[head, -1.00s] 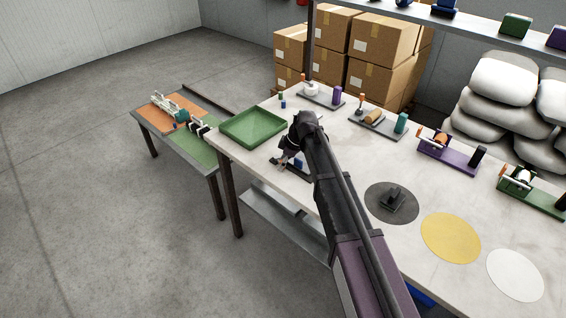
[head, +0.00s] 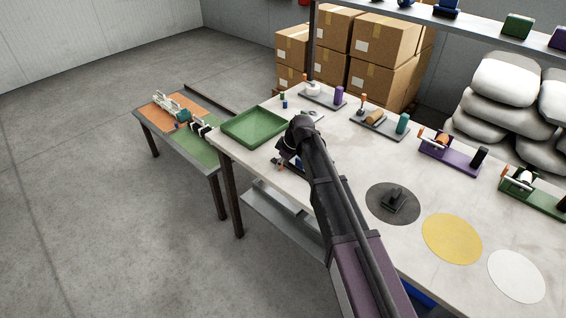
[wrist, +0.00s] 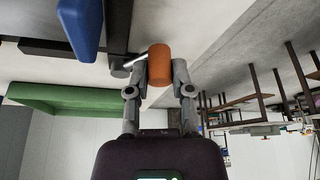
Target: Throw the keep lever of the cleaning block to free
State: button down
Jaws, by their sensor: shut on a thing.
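The keep lever ends in an orange knob (wrist: 159,65) on a thin pale rod, which runs to a grey pivot at the edge of a dark base. My gripper (wrist: 160,72) has its two fingers around the knob, one on each side, and is shut on it. A blue block (wrist: 78,28) stands beside the lever on the dark base (wrist: 40,48). In the head view my gripper (head: 284,158) is low over the worktable's front left edge. My wrist hides most of the cleaning block there, and the lever's exact angle cannot be told.
A green tray (head: 254,126) lies just left of my gripper. Behind stand fixtures with orange levers, including a purple one (head: 449,157). A black piece (head: 393,201) rests on a dark disc, near yellow and white discs. A lower side table (head: 143,118) stands left.

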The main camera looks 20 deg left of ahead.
jog(key=a+m+t, duration=0.1)
jog(key=m, duration=0.1)
jog(key=s+a+m+t, duration=0.1)
jog(key=m, duration=0.2)
jog(key=shift+a+h, duration=0.15)
jog(key=shift+h, duration=0.25)
jog(key=shift+a+m+t, duration=0.4)
jog(key=shift+a+m, duration=0.25)
jog(key=shift+m, duration=0.55)
jog(key=shift+w+a+m+t+h, duration=0.15)
jog(key=shift+a+m+h, duration=0.2)
jog(key=shift+m, duration=0.5)
jog(key=shift+w+a+m+t+h, duration=0.15)
jog(key=shift+a+m+h, duration=0.2)
jog(key=shift+m, duration=0.5)
jog(key=c, duration=0.5)
grip_release()
jog(key=shift+d+n, duration=0.2)
jog(key=shift+n, duration=0.1)
